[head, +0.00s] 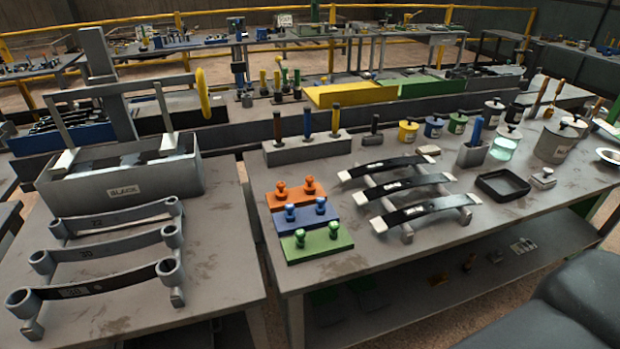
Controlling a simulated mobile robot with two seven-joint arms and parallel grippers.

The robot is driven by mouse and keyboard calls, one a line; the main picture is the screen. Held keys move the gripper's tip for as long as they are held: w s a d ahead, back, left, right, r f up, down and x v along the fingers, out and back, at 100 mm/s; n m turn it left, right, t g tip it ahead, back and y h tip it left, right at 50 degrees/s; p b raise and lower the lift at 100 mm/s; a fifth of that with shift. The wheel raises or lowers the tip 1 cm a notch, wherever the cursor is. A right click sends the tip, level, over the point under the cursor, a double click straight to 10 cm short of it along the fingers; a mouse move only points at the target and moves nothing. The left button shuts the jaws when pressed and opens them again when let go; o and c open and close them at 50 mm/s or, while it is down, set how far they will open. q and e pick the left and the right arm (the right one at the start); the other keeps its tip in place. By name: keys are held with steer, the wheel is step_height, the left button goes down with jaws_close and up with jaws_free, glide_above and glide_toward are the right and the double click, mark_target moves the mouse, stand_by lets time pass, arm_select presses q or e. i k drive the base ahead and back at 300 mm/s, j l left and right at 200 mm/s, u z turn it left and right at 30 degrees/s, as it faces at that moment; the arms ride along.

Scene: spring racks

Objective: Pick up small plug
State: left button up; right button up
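No part is clearly marked as the small plug, so I cannot tell which it is. Several small knobbed plugs stand in pairs on an orange plate (273,203), a blue plate (275,228) and a green plate (290,256) at the left of the right-hand table. A small grey piece with a knob (543,178) lies right of a black tray (502,186). A small dark upright piece (373,134) stands behind the spring strips. Neither of my grippers is in view.
Curved dark spring strips (412,186) rest on grey supports at the table's middle. A grey bin (120,191) and more strips (110,252) occupy the left table. Lidded pots (555,142) line the back right. The right table's front strip (400,262) is clear.

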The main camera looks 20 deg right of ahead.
mark_target(300, 234)
steer(key=i+j+z, duration=0.1)
steer(key=j+z, duration=0.35)
steer(key=j, duration=0.45)
steer(key=j+z, duration=0.45)
steer(key=j, duration=0.5)
